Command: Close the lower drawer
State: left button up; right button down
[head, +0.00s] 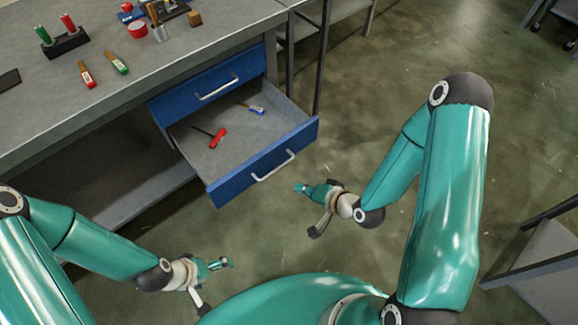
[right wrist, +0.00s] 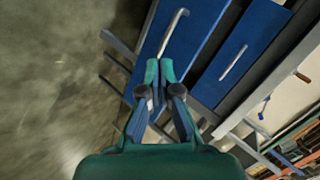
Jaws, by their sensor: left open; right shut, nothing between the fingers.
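The lower drawer (head: 228,188) is pulled out from under the bench, with a blue front and a silver handle (head: 273,166). Inside lie a red-handled screwdriver (head: 217,137) and a blue-handled tool (head: 256,110). My right gripper (head: 302,187) is just in front of the drawer front, lower right of the handle, apart from it. In the right wrist view its fingers (right wrist: 160,68) are shut and empty, pointing at the lower drawer front (right wrist: 196,30). My left gripper (head: 225,264) is open and empty, below and apart from the drawer.
The upper blue drawer (head: 205,84) is shut. The grey bench top (head: 180,58) carries several tools, a red tin (head: 138,30) and a holder (head: 65,45). A grey stand (head: 545,265) is at the right. The floor right of the drawer is clear.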

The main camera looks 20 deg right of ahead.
notch_tip(320, 180, down, 4)
jog(key=w+d+m+t+b, duration=0.2)
jog(key=d+m+t+b, duration=0.1)
jog(key=b, duration=0.3)
jog(key=m+t+y+b, duration=0.1)
jog(key=m+t+b, duration=0.3)
jog(key=b, duration=0.9)
send_near(282, 145)
jog(key=n, duration=0.1)
pick_arm(q)
notch_tip(282, 145, down, 22)
jog(key=shift+f, duration=0.25)
pick_arm(e)
jog(key=shift+t, duration=0.3)
jog(key=x, duration=0.7)
jog(key=shift+w+a+f, duration=0.1)
jog(key=shift+w+f, duration=0.05)
